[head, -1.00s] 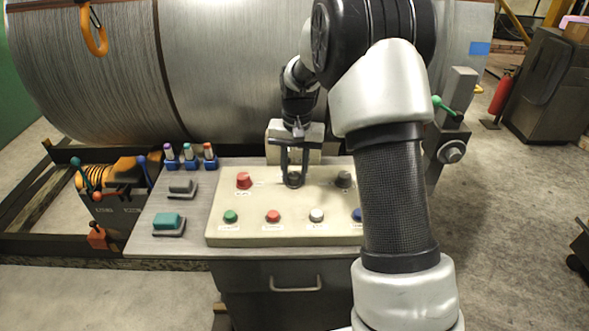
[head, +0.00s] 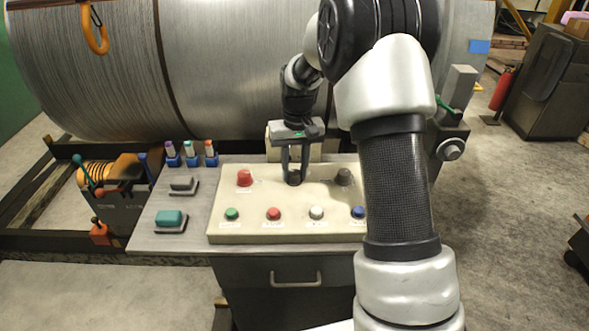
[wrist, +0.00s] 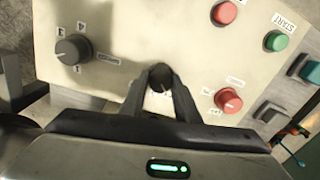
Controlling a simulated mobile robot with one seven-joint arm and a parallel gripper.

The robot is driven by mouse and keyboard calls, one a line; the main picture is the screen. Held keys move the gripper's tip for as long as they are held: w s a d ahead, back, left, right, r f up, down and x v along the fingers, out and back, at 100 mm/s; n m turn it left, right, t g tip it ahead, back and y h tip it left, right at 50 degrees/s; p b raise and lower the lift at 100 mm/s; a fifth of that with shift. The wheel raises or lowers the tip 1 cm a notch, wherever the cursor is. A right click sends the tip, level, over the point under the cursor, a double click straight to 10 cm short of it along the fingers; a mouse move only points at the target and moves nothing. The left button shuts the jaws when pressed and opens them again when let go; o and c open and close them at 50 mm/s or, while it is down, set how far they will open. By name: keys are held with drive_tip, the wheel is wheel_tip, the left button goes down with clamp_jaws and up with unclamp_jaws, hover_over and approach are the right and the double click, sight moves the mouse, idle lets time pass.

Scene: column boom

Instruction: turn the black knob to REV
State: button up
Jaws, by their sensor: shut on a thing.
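The black knob (head: 293,178) sits in the upper middle of the beige control panel (head: 265,206), between a red knob and another dark knob. My gripper (head: 294,172) reaches down from above and is shut on this knob. In the wrist view the knob (wrist: 160,76) is between the two fingertips (wrist: 160,88), with a light pointer line on its top. The labels around this knob are hidden or too small to read, so I cannot tell which position it points to.
A red knob (head: 244,178) is to the left and a dark numbered knob (wrist: 73,49) to the other side. Green (head: 232,213), red (head: 273,213), white (head: 316,212) and blue (head: 357,211) buttons line the panel's front.

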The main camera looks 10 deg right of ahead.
sight(297, 172)
drive_tip(key=o, duration=1.1)
drive_tip(key=shift+c, duration=0.2)
wheel_tip(297, 172, up, 18)
drive_tip(key=p, duration=0.2)
drive_tip(key=shift+d+f, duration=0.25)
drive_tip(key=shift+d, duration=0.1)
drive_tip(key=shift+r, duration=0.1)
drive_tip(key=s+r+t+p, duration=0.2)
drive_tip(key=s+r+p, duration=0.1)
drive_tip(key=s+r, duration=0.55)
drive_tip(key=s+r+t+p, duration=0.2)
drive_tip(key=s+r+p, duration=0.3)
drive_tip(key=s, duration=0.7)
drive_tip(key=s+t, duration=0.1)
drive_tip(key=s, duration=0.7)
drive_tip(key=shift+s+a+f+t+p, duration=0.15)
drive_tip(key=shift+s+a+t+p, duration=0.15)
drive_tip(key=shift+a+p, duration=0.15)
